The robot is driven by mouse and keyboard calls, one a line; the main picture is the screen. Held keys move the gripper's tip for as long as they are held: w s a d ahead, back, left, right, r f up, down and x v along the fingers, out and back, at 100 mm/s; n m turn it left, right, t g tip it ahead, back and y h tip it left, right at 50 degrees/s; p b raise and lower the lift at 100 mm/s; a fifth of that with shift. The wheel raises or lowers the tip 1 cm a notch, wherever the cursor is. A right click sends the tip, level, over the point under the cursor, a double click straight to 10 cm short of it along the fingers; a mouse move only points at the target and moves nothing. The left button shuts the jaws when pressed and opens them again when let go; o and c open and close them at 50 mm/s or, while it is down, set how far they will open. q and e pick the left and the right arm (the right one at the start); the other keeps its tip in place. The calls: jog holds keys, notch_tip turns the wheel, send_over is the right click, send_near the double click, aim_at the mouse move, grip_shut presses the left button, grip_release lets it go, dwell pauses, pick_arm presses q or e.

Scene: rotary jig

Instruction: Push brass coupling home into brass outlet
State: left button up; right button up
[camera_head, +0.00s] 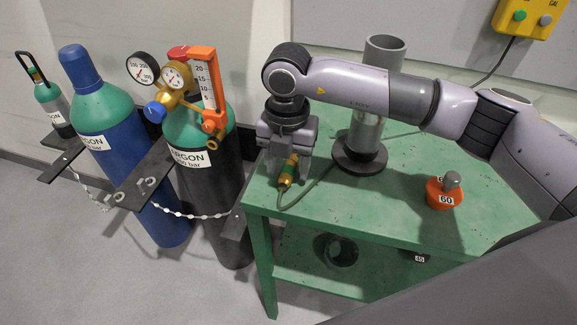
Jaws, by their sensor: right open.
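The brass coupling (286,180), with a green band, is at the left end of the green table, with a dark green hose running from it. My right gripper (287,164) points down over the coupling. Its jaws are open, one on each side of the coupling's upper part; I cannot tell whether they touch it. The brass outlet (216,141) appears to be the small fitting under the orange flow meter (207,85) on the black argon cylinder, left of and apart from the coupling. My left gripper is not in view.
The green table (400,215) holds a grey post (365,130) on a dark round base and an orange weight (444,192) marked 60. A blue cylinder (115,140) and a small cylinder stand left, behind brackets and a chain. The table's front middle is clear.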

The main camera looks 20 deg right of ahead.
jog(key=shift+f, duration=0.55)
grip_shut()
jog(key=shift+r, duration=0.1)
